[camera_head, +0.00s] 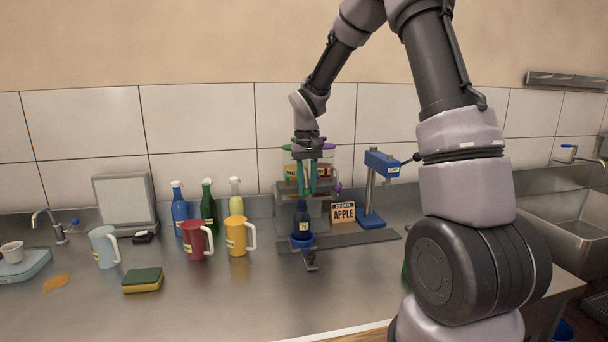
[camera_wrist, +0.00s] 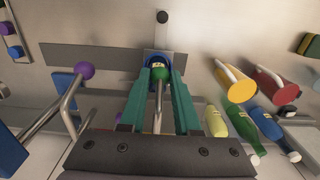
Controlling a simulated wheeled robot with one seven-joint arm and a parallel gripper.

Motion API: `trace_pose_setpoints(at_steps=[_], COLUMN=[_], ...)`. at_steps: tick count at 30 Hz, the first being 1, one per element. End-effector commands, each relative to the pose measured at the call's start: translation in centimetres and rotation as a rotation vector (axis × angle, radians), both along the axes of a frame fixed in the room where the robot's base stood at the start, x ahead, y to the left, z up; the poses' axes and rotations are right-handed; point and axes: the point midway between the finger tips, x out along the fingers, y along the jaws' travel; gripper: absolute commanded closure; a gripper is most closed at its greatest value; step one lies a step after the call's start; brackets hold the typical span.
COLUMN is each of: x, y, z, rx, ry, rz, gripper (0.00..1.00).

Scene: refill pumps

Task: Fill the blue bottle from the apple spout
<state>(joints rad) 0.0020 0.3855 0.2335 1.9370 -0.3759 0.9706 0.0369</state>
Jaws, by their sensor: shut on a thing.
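My gripper (camera_head: 306,192) points down in front of the pump unit, its green fingers closed on a green ball knob (camera_wrist: 160,73) on a steel lever, seen in the wrist view. Below it, an uncapped dark blue bottle (camera_head: 302,222) stands upright in a blue ring holder (camera_head: 301,241). In the wrist view the ring (camera_wrist: 152,60) lies just beyond the knob, and the bottle is largely hidden. The order sign (camera_head: 343,212) reads APPLE. The spout outlet and any liquid in the bottle are hidden from view.
A purple knob (camera_wrist: 85,71) on another lever is at left in the wrist view. A blue CAP press (camera_head: 381,163) stands right of the sign. Left are a capped blue bottle (camera_head: 179,210), a green bottle (camera_head: 209,207), a red jug (camera_head: 196,240) and a yellow jug (camera_head: 237,236).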

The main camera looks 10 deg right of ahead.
Motion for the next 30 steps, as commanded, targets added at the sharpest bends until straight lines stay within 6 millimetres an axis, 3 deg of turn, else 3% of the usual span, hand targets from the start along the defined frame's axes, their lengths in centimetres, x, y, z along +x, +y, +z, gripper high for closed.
trace_pose_setpoints(at_steps=[30], x=[0.0], y=[0.0], z=[-4.9], rx=[0.000], ry=[0.001], rz=[0.001], gripper=[1.00])
